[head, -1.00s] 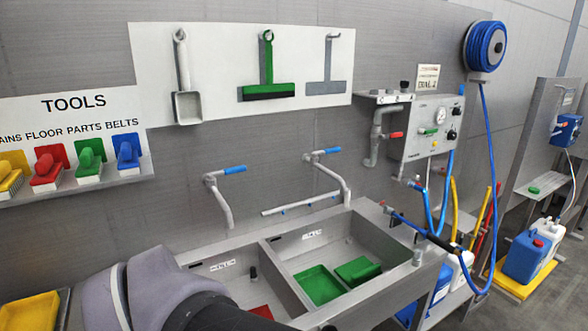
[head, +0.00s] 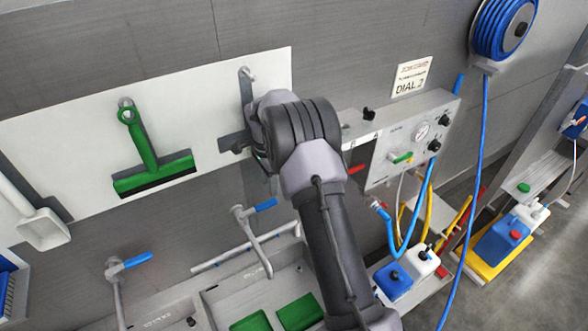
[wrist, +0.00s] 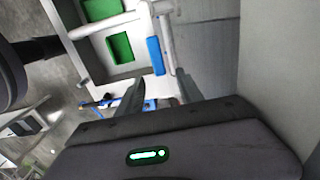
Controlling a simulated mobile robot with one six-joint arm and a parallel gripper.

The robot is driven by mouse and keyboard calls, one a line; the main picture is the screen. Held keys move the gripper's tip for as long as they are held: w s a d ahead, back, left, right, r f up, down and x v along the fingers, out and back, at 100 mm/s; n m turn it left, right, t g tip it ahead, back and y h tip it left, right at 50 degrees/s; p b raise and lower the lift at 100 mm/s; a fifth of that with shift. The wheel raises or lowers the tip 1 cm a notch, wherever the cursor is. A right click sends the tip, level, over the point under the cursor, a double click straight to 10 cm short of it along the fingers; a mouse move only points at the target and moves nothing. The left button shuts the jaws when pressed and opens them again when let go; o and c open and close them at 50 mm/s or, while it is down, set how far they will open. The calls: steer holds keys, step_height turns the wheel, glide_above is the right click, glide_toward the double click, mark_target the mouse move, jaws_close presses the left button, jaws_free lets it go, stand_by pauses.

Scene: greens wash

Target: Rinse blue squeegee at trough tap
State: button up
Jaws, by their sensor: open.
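I see no blue squeegee in these views. A green squeegee (head: 150,165) hangs on the white wall board (head: 75,140). To its right, a grey squeegee-shaped outline (head: 232,142) lies under a hook, partly covered by my arm. My gripper (wrist: 160,80) is open, with nothing seen between its fingers; in the head view my arm hides it, close to that outline. The trough (head: 255,290) is below, with two taps; one has a blue lever (head: 265,206), the other a blue lever (head: 138,260) farther left. The first lever appears beyond the fingers in the wrist view.
Green trays (head: 298,313) lie in the trough. A white scoop (head: 42,228) hangs at the left. A dial panel (head: 410,140), blue hose reel (head: 505,25) and hanging hose (head: 480,200) are at the right. Blue and white canisters (head: 394,280) stand below the panel.

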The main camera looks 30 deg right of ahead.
mark_target(266, 202)
steer(key=f, duration=0.1)
steer(key=a+f, duration=0.2)
steer(key=shift+s+a+f+p, duration=0.1)
steer(key=shift+s+f+p, duration=0.1)
steer(key=shift+s+p, duration=0.15)
steer(key=f, duration=0.3)
steer(key=shift+w+p, duration=0.2)
steer(key=shift+p, duration=0.15)
steer(key=shift+d+f, duration=0.35)
steer(key=shift+s+a+r, duration=0.1)
steer(key=shift+a, duration=0.1)
steer(key=shift+c, duration=0.6)
steer(key=shift+d, duration=0.1)
jaws_close()
